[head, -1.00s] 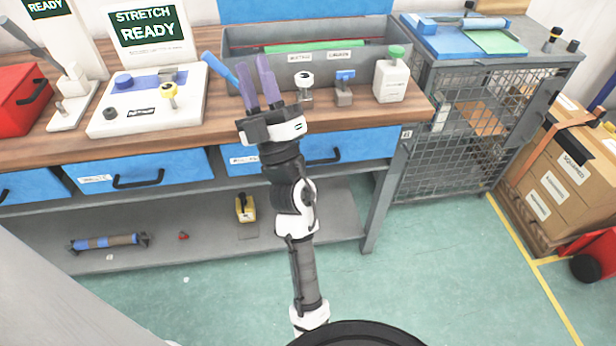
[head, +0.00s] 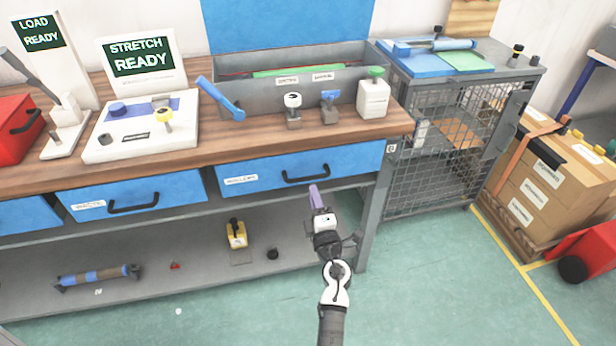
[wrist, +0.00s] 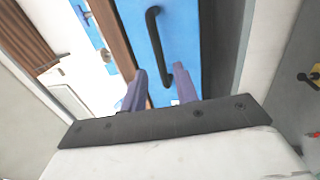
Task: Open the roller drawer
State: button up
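The right blue drawer (head: 262,180) under the workbench top has a black bar handle (head: 306,178) and a white label that seems to read "rollers". Its front appears shut in line with the bench. My gripper (head: 316,196) is just below and in front of the handle, with purple fingers. In the wrist view the two fingers (wrist: 162,88) are apart with nothing between them. The handle (wrist: 157,45) lies ahead of the gap, against the blue drawer front (wrist: 183,40). I see no contact with it.
Another blue drawer (head: 135,195) is to the left. A lower shelf (head: 195,262) holds a yellow-and-black item (head: 236,233) and a roller (head: 97,275). The bench leg (head: 375,222) and a wire cage (head: 440,160) stand to the right. The green floor in front is clear.

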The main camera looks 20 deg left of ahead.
aim_at(308, 177)
jog(key=x, duration=0.6)
jog(key=shift+w+a+r, duration=0.15)
jog(key=shift+w+a, duration=0.1)
grip_shut()
